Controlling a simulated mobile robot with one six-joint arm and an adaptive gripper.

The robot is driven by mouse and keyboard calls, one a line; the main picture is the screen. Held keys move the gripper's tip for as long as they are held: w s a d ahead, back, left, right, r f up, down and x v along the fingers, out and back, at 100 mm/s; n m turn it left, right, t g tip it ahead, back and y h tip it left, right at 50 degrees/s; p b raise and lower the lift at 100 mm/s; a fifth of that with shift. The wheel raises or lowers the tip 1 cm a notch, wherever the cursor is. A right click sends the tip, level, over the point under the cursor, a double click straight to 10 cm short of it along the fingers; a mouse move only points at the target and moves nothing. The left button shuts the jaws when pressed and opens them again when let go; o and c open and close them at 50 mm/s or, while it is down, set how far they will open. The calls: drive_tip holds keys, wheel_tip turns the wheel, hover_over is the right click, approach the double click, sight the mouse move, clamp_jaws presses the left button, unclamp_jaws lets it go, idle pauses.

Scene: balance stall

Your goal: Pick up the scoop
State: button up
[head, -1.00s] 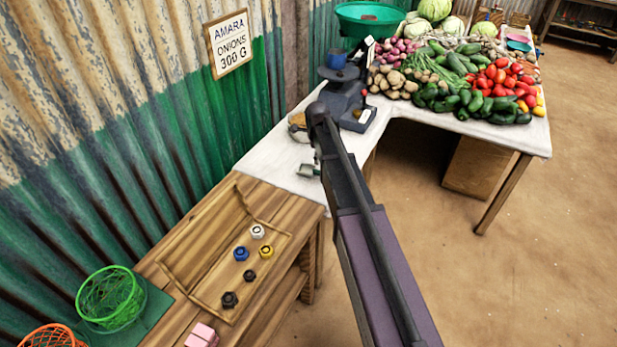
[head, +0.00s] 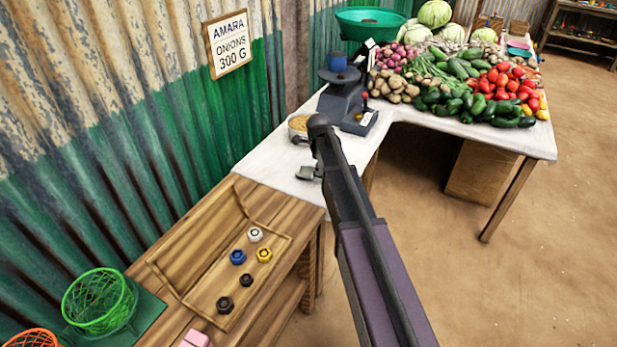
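A small grey metallic piece (head: 308,172) shows on the white cloth, just left of my arm. It looks like the scoop, but it is small and partly covered by my arm, so I cannot be sure. My arm reaches up from the bottom right and its dark end joint stands over the near part of the clothed table.
A round tin of yellowish grain (head: 299,124) sits beside the dark scale (head: 342,100) with a blue cup (head: 337,62). Vegetables (head: 470,85) fill the far table. Several weights (head: 238,257) lie in the wooden tray (head: 205,300). A green basket (head: 98,300) stands bottom left.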

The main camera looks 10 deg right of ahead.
drive_tip(key=shift+f, duration=0.1)
drive_tip(key=f+b, duration=0.3)
drive_tip(key=shift+d+f, duration=0.15)
drive_tip(key=shift+d, duration=0.1)
drive_tip(key=shift+w+d+f+b, duration=0.1)
drive_tip(key=shift+w+f+b, duration=0.15)
drive_tip(key=shift+f+b, duration=0.7)
drive_tip(key=shift+r, duration=0.15)
clamp_jaws()
